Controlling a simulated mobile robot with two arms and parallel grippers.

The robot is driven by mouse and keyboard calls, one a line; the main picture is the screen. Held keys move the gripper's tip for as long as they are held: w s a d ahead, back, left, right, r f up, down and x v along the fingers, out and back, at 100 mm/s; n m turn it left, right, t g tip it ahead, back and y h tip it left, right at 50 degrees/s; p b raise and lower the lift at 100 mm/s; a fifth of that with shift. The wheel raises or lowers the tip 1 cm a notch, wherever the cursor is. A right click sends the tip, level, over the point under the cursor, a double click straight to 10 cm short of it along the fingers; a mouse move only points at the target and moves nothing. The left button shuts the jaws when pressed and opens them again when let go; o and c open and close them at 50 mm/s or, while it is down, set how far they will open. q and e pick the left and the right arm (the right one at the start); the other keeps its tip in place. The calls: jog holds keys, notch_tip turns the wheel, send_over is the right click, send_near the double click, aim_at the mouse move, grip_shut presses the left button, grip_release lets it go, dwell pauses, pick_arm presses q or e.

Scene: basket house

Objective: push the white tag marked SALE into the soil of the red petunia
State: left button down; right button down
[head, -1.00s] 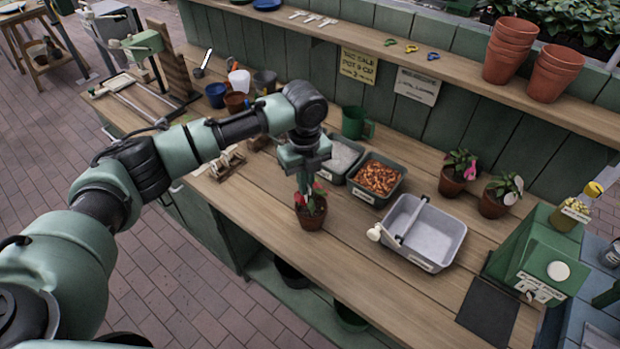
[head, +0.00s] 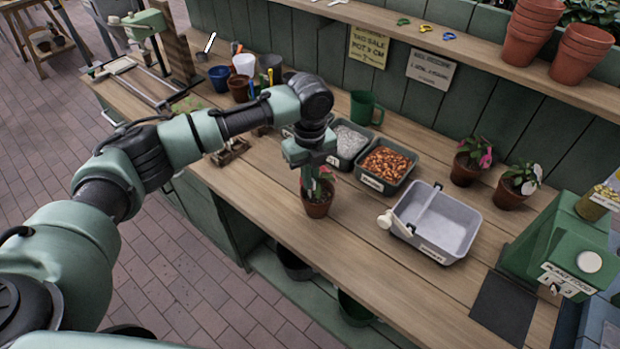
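The red petunia (head: 326,174) stands in a small terracotta pot (head: 318,208) on the bench, left of centre. My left gripper (head: 308,186) points down right over this pot, with its fingers among the leaves. The fingers and leaves overlap, so I cannot tell whether the gripper is open or shut, or whether it holds a tag. The soil of the pot is mostly hidden. No tag marked SALE can be made out. My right gripper is not in view.
Bins of grey grit (head: 349,140) and brown bark (head: 384,165) stand behind the pot. A grey tray (head: 468,222) is to its right. Two other potted flowers (head: 467,172) (head: 512,195) stand farther right. The bench front before the pot is clear.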

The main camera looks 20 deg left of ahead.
aim_at(310, 196)
pick_arm(q)
jog(key=shift+f+b, duration=1.3)
jog(key=shift+b, duration=0.15)
jog(key=shift+f, duration=0.15)
jog(key=shift+d+f, duration=0.1)
jog(key=shift+f, duration=0.5)
jog(key=c, duration=1.6)
grip_release()
jog(key=shift+o, duration=0.2)
